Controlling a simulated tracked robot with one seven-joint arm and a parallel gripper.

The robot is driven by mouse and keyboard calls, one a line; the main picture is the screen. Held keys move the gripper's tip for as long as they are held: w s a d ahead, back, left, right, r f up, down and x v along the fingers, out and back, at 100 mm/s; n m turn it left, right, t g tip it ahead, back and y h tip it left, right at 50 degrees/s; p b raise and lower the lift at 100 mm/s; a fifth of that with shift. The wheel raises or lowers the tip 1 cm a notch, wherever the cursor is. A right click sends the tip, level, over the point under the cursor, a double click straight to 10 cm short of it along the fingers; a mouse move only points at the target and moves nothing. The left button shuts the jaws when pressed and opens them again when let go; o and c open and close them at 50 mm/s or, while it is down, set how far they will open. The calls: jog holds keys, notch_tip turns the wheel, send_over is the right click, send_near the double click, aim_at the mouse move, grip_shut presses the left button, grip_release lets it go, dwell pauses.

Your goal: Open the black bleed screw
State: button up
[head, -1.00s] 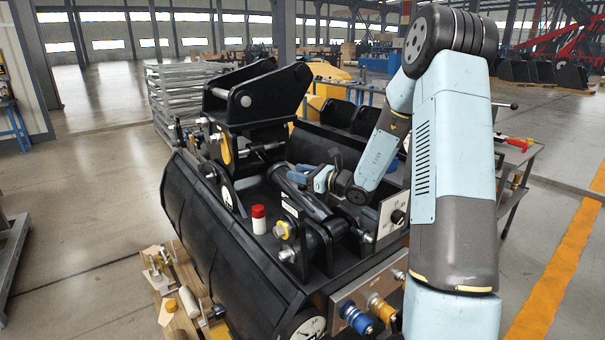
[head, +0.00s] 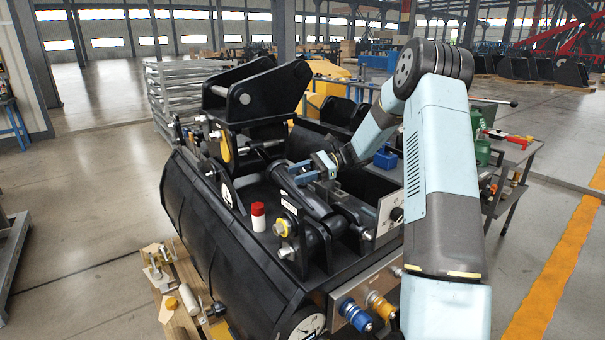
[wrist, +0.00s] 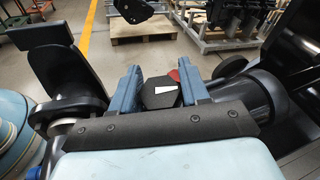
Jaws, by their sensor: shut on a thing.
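The black bleed screw shows in the wrist view as a dark knob (wrist: 160,93) with a white mark on top. It sits between the two blue fingers of my gripper (wrist: 160,90), which is shut on it. In the head view my gripper (head: 302,172) reaches in over the black machine from the right, near the dark cylinder in its middle. The screw cannot be made out in that view. A small red part (wrist: 173,75) shows just behind the knob in the wrist view; I cannot tell what it is.
A white bottle with a red cap (head: 258,218) stands on the black machine (head: 225,240), left of the cylinder (head: 305,205). A plate with a black knob (head: 391,213) stands at the right. Blue and yellow couplers (head: 355,315) are at the front. A black bracket (head: 255,95) rises behind.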

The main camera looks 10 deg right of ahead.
jog(key=n+g+h, duration=0.2)
jog(key=g, duration=0.1)
jog(key=n+g+h, duration=0.1)
jog(key=n+g, duration=0.2)
jog(key=shift+s+a+n+g+h, duration=0.1)
jog(key=shift+s+n+g+h, duration=0.1)
jog(key=shift+n+g+h, duration=0.15)
jog(key=n+g+h, duration=0.2)
jog(key=n+h, duration=0.1)
jog(key=n+g+h, duration=0.1)
jog(key=h, duration=0.1)
jog(key=shift+s+d+f+n, duration=0.1)
jog(key=shift+s+d+n, duration=0.15)
jog(key=shift+n+g+h, duration=0.25)
jog(key=shift+n+h, duration=0.05)
jog(key=shift+h, duration=0.25)
jog(key=o, duration=0.8)
jog(key=shift+o, duration=0.7)
jog(key=shift+d, duration=0.1)
jog(key=shift+f, duration=0.1)
jog(key=shift+s+r, duration=0.1)
jog(key=shift+r, duration=0.1)
